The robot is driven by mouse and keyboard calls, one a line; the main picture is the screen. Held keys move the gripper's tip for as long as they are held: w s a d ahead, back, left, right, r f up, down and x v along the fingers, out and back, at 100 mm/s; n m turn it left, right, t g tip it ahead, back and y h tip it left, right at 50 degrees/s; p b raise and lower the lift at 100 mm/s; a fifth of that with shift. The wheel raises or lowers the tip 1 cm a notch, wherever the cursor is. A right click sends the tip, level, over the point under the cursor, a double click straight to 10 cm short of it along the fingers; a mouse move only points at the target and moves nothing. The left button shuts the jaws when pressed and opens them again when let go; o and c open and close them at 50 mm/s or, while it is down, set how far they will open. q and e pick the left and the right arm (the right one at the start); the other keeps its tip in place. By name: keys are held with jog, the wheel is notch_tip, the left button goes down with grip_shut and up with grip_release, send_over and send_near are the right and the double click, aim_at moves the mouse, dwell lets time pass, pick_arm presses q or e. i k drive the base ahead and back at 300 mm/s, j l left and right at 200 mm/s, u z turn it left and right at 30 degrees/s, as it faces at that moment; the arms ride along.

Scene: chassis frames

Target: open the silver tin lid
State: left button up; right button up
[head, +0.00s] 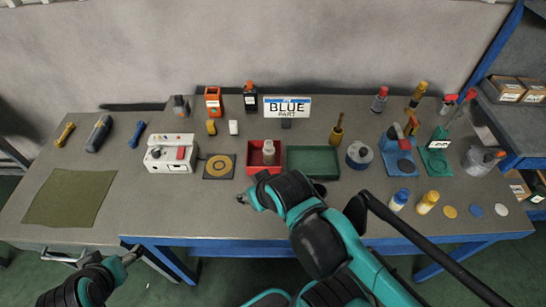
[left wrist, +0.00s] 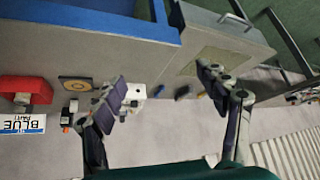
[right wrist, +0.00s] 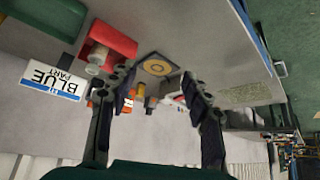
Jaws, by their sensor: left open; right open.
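A red tray (head: 251,158) with a pale bottle and a green tray (head: 326,162) lie mid-bench. A white switch box (head: 168,160) stands left, blue and green fixtures right. Yellow and blue bottles (head: 428,203) stand near the front right. My right forearm crosses the front centre.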

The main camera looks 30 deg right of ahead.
aim_at(360, 152)
jog(key=z, duration=2)
